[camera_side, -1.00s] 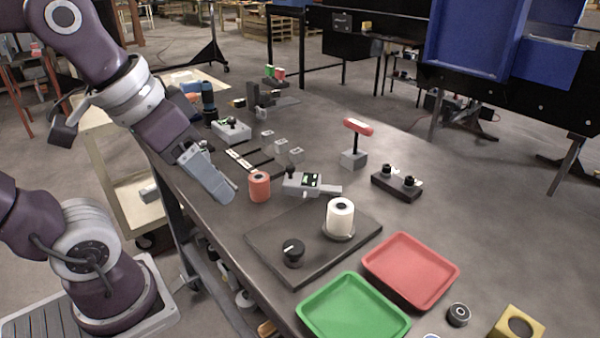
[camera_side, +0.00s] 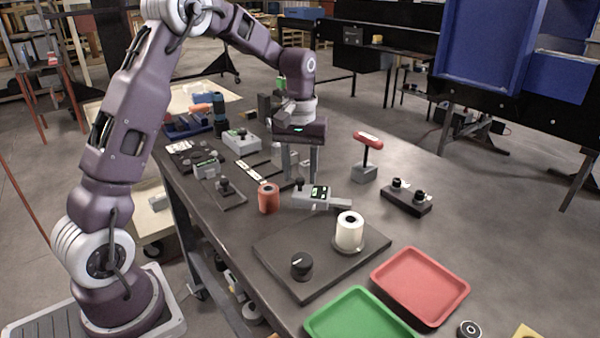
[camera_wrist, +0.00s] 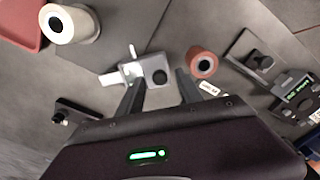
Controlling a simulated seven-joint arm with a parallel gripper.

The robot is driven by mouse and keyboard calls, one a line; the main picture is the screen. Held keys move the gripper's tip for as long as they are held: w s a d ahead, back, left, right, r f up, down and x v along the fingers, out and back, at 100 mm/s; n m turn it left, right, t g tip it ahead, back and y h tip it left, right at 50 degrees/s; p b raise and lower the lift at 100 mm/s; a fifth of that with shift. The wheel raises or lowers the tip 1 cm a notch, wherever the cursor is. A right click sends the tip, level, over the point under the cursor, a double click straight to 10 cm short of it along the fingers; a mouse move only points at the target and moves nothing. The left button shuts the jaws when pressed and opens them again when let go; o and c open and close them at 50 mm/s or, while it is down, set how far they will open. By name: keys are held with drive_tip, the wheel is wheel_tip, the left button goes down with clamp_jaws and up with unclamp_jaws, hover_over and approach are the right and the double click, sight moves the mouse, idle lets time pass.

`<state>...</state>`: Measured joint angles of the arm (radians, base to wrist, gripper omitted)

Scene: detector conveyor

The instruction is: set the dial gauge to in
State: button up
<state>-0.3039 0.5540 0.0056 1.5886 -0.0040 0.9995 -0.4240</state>
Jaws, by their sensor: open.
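A grey gauge body (camera_side: 312,198) with a small green-lit display and a black knob lies mid-table; it also shows in the wrist view (camera_wrist: 131,73). A second grey unit with a green-lit display (camera_side: 206,166) stands farther left, behind a dark plate with a black knob (camera_side: 223,187); its display is at the right of the wrist view (camera_wrist: 298,92). I cannot tell for certain which is the dial gauge. My gripper (camera_side: 301,177) points down, open and empty, just behind the first gauge. In the wrist view its fingertips (camera_wrist: 160,80) flank the black knob; contact is unclear.
A red-orange roll (camera_side: 268,198) stands left of the near gauge. A white roll (camera_side: 349,231) and black dial knob (camera_side: 302,265) are on a dark plate in front. A red-handled tool (camera_side: 367,150) and a black two-knob block (camera_side: 406,196) stand right.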

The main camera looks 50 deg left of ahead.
drive_tip(key=shift+f, duration=0.3)
clamp_jaws()
drive_tip(key=shift+r, duration=0.1)
idle(1.1)
